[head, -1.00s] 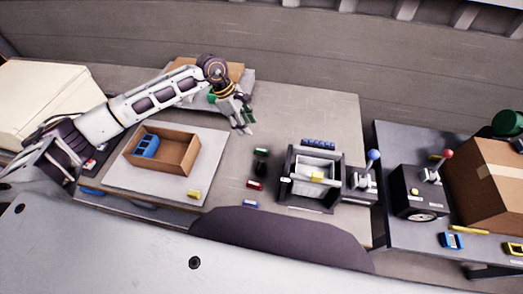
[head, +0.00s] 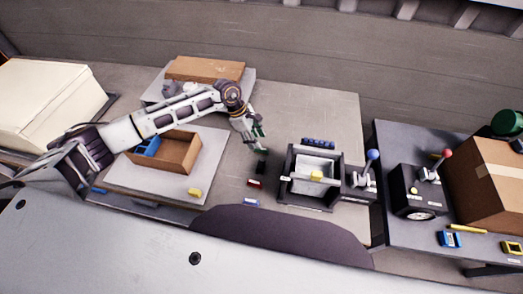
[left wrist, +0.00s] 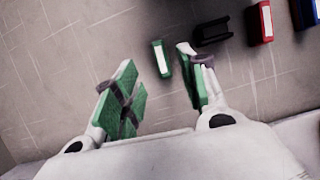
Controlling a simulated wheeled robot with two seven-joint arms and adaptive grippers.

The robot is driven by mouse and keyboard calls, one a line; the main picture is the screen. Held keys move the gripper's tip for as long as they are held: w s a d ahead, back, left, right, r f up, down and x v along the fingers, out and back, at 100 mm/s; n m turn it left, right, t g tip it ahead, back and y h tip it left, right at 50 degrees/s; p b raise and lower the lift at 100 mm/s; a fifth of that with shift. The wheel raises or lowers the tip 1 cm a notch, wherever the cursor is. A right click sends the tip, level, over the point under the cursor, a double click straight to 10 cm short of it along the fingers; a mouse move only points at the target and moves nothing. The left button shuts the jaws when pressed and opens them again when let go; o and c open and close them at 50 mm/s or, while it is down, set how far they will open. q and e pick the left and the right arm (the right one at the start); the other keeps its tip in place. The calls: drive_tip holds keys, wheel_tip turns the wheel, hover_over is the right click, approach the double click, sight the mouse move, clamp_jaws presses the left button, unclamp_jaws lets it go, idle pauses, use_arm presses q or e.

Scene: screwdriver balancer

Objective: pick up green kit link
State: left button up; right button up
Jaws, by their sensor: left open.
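The green kit link (left wrist: 161,59) is a small green block with a white label on top, lying on the table. In the head view the green link (head: 262,152) is small and dark, just below my left gripper (head: 255,139). My left gripper (left wrist: 155,80) is open and empty, with green pads on its fingers. In the left wrist view the link appears in the gap between the fingertips, nearer the right finger. I cannot tell how high the fingers are above it. My right gripper is not in view.
In a line with the link lie a black part (left wrist: 212,31), a red block (left wrist: 260,22) and a blue block (left wrist: 303,13). A dark fixture (head: 287,190) stands to the right. A cardboard box (head: 178,155) sits left.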

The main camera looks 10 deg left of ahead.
sight(261, 151)
use_arm(q)
drive_tip(key=shift+d+f, duration=0.1)
drive_tip(key=shift+f, duration=0.05)
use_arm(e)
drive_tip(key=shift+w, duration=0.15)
use_arm(q)
drive_tip(key=shift+p+x, duration=0.3)
drive_tip(key=shift+x, duration=0.45)
drive_tip(key=x, duration=0.3)
drive_tip(key=shift+s, duration=0.1)
drive_tip(key=shift+d+f+p, duration=0.1)
drive_tip(key=shift+f+p, duration=0.05)
drive_tip(key=shift+p, duration=0.15)
drive_tip(key=shift+f, duration=0.15)
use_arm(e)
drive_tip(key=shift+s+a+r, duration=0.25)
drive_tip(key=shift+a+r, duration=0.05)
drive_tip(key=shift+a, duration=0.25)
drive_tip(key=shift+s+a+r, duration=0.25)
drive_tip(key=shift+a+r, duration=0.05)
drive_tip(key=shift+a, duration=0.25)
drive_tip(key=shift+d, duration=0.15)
